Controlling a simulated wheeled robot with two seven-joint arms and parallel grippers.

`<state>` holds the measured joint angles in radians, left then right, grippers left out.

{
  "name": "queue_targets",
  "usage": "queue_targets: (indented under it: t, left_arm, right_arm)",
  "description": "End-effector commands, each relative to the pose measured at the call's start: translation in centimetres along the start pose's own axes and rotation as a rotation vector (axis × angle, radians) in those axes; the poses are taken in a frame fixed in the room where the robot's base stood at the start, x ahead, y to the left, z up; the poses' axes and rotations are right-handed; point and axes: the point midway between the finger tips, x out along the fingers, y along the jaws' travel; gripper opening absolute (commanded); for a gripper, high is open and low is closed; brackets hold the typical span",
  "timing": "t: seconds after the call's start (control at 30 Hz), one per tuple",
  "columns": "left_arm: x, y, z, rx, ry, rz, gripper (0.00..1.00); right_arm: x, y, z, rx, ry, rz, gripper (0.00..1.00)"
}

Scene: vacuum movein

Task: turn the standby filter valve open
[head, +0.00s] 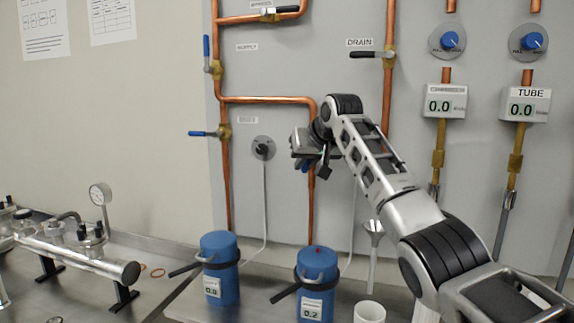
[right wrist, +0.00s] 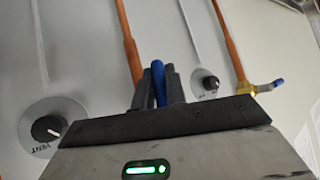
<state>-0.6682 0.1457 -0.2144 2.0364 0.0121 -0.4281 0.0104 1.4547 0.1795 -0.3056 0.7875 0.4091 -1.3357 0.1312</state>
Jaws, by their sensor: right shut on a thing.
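My right gripper (head: 304,160) is at the right-hand copper branch pipe (head: 312,205), above the blue filter canister (head: 317,268) marked 0.2. In the right wrist view its two dark fingers (right wrist: 158,88) are shut on a blue valve lever (right wrist: 158,80). A bit of blue shows under the gripper in the head view. The valve's body is hidden by my gripper, and I cannot tell the lever's exact angle. The other branch has a brass valve (head: 224,132) with a blue lever pointing left, across its pipe. No standby label is legible. My left gripper is out of view.
A second blue canister (head: 220,262) stands to the left. A black-handled drain valve (head: 372,54), a supply valve (head: 207,58) and a round knob (head: 263,148) are on the panel nearby. A white cup (head: 369,312) stands below. A metal manifold (head: 75,255) lies at left.

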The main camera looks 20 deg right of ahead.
Motion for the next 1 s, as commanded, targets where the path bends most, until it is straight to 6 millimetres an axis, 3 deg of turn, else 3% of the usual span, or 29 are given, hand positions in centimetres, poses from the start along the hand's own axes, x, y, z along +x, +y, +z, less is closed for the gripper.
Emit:
queue_targets:
  t: [0.4,0.43,0.5,1.0]
  left_arm:
    - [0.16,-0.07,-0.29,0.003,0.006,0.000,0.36]
    - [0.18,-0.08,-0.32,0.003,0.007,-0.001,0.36]
    - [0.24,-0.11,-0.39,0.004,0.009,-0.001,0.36]
    - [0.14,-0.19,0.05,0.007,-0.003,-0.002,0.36]
  right_arm:
    - [0.13,0.31,0.28,-0.004,-0.011,0.008,0.00]
    - [0.14,0.31,0.29,-0.004,-0.011,0.008,0.16]
    - [0.13,0.29,0.28,-0.004,-0.010,0.008,0.35]
    - [-0.12,0.48,-0.05,-0.002,-0.003,0.012,0.35]
